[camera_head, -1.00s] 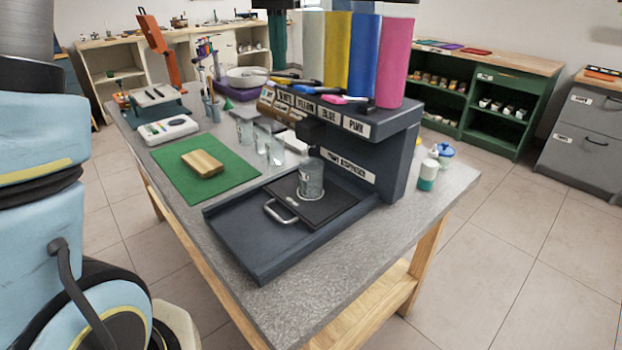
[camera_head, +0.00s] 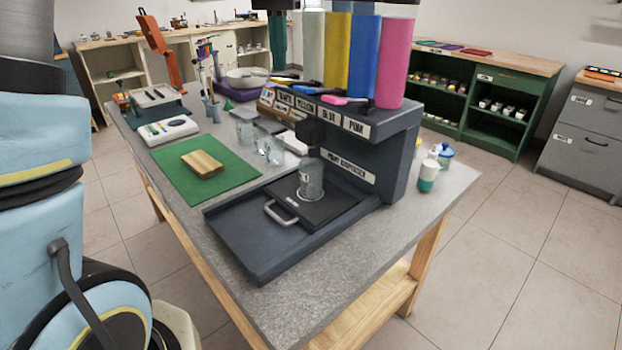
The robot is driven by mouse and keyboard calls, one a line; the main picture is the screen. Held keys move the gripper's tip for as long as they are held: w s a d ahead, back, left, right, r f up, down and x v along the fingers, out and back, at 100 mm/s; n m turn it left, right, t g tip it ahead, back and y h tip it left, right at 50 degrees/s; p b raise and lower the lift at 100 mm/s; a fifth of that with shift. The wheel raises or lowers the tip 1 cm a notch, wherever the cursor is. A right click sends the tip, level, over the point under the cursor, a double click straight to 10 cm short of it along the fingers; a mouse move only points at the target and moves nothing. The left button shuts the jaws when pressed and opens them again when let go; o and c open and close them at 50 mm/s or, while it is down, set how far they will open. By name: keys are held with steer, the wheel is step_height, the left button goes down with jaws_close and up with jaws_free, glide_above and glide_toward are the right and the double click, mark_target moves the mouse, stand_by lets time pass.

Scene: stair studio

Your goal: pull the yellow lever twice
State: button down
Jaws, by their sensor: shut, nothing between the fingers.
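The dark grey paint dispenser (camera_head: 385,150) stands on the workbench, with a row of colour labels along its upper front edge. The yellow lever (camera_head: 282,80) is a small, slim handle on top of it, among the other levers, and lies close to level. The yellow paint tube (camera_head: 337,50) stands behind the levers. A clear cup (camera_head: 311,178) stands upright on the black plate of the dispenser, below the nozzle. My gripper is not in view; only blue links of my arm show at the left edge.
The blue lever (camera_head: 308,89) and pink lever (camera_head: 335,99) lie close beside the yellow one. A dark tray (camera_head: 245,240) with a metal handle (camera_head: 272,212) extends in front. A wooden block (camera_head: 201,163) lies on a green mat (camera_head: 230,173). Small bottles (camera_head: 427,175) stand at the right.

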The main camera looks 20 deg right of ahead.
mark_target(280, 79)
steer(key=shift+f, duration=0.15)
stand_by(0.5)
steer(key=shift+f+b, duration=1.65)
steer(key=shift+f, duration=1.25)
steer(key=shift+r, duration=0.1)
steer(key=shift+r+p, duration=2.75)
steer(key=shift+r, duration=0.25)
steer(key=shift+f, duration=0.2)
